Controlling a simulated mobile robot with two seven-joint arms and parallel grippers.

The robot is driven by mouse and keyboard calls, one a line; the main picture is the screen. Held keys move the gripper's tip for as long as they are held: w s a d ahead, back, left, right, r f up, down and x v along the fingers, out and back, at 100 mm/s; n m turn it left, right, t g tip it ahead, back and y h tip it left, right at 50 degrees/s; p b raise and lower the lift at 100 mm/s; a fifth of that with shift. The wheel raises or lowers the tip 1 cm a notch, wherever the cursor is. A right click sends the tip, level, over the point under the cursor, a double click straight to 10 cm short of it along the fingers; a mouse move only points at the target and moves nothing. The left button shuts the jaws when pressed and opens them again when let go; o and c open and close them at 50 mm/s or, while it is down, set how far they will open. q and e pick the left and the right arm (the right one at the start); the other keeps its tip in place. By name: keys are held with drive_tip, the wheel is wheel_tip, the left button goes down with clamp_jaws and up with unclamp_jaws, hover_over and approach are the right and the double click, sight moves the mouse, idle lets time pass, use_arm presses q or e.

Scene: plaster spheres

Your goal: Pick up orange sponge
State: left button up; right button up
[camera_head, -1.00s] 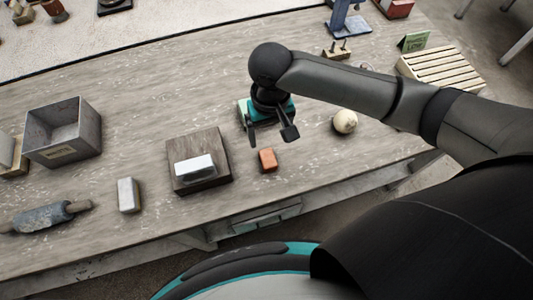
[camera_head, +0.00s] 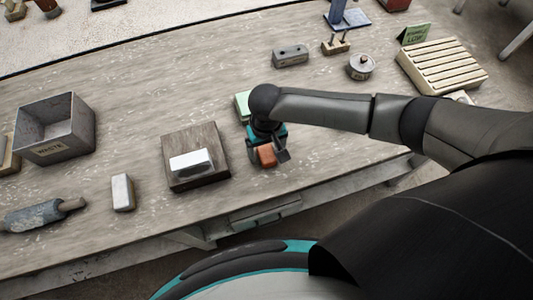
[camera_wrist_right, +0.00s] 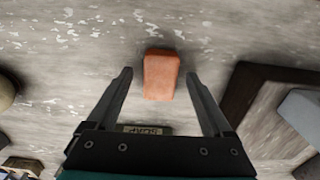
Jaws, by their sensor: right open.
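The orange sponge (camera_head: 267,155) lies on the workbench, right of the dark wooden board. It is a small rounded block, partly hidden by my gripper in the head view. In the right wrist view the sponge (camera_wrist_right: 161,75) lies between and slightly beyond the fingertips, with bare bench on both sides of it. My right gripper (camera_head: 268,161) is open around the sponge's sides; the fingers (camera_wrist_right: 158,76) show clear gaps to it. My left gripper is not in view.
The wooden board (camera_head: 210,139) with a white block (camera_head: 191,162) sits left of the sponge. A green-topped item (camera_head: 242,104) is just behind my gripper. The bench's front edge is near.

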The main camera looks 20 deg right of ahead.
clamp_jaws()
idle(0.7)
